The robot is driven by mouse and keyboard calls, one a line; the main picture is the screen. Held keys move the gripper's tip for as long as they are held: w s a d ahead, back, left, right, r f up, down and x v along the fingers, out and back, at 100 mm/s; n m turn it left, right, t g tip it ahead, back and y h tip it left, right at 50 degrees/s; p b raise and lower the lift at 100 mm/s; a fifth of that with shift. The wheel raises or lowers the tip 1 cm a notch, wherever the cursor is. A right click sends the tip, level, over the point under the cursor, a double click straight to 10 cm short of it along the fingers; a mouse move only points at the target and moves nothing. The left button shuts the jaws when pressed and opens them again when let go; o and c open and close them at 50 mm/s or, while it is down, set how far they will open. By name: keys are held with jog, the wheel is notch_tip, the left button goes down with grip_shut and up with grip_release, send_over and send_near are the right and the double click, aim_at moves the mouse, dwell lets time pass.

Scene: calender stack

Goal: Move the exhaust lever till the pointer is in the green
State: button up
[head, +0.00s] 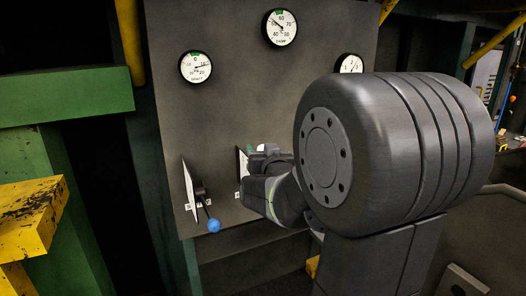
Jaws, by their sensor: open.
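A lever with a blue knob (213,226) sticks out low on the grey panel, beside a white plate (190,190). A second white plate (242,164) stands to its right, with a small greenish piece near it, mostly hidden by my arm. I cannot read which lever is the exhaust one. The left gauge (195,67) has a green band at its top; its pointer points right, outside the green. The top gauge (279,28) also has a green band at its top; its pointer points up-left. My gripper (262,163) is open by the second plate; contact is unclear.
A third gauge (349,64) is partly covered by my arm. The grey panel (235,100) carries the gauges and levers. A green beam (65,96) and a yellow block (35,215) stand at the left. Yellow pipes run beside the panel.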

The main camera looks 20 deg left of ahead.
grip_shut()
jog(key=shift+w+a+r+p, duration=0.25)
jog(key=shift+r+p, duration=0.2)
jog(key=shift+p, duration=0.4)
jog(key=w+a+g+h+p, duration=0.1)
jog(key=p, duration=0.2)
jog(key=shift+a+r, duration=0.1)
jog(key=shift+r, duration=0.25)
jog(key=a+p, duration=0.1)
jog(key=p, duration=0.2)
jog(key=w+g+h+p, duration=0.1)
jog(key=p, duration=0.2)
jog(key=shift+w+a+r+n+p, duration=0.2)
jog(key=shift+a+r+n+p, duration=0.1)
jog(key=shift+a+p, duration=0.1)
jog(key=p, duration=0.1)
jog(key=g+h+p, duration=0.1)
jog(key=shift+w+a+f+p, duration=0.15)
jog(key=shift+w+a+p, duration=0.2)
jog(key=shift+p, duration=0.05)
grip_release()
jog(key=shift+a+f, duration=0.1)
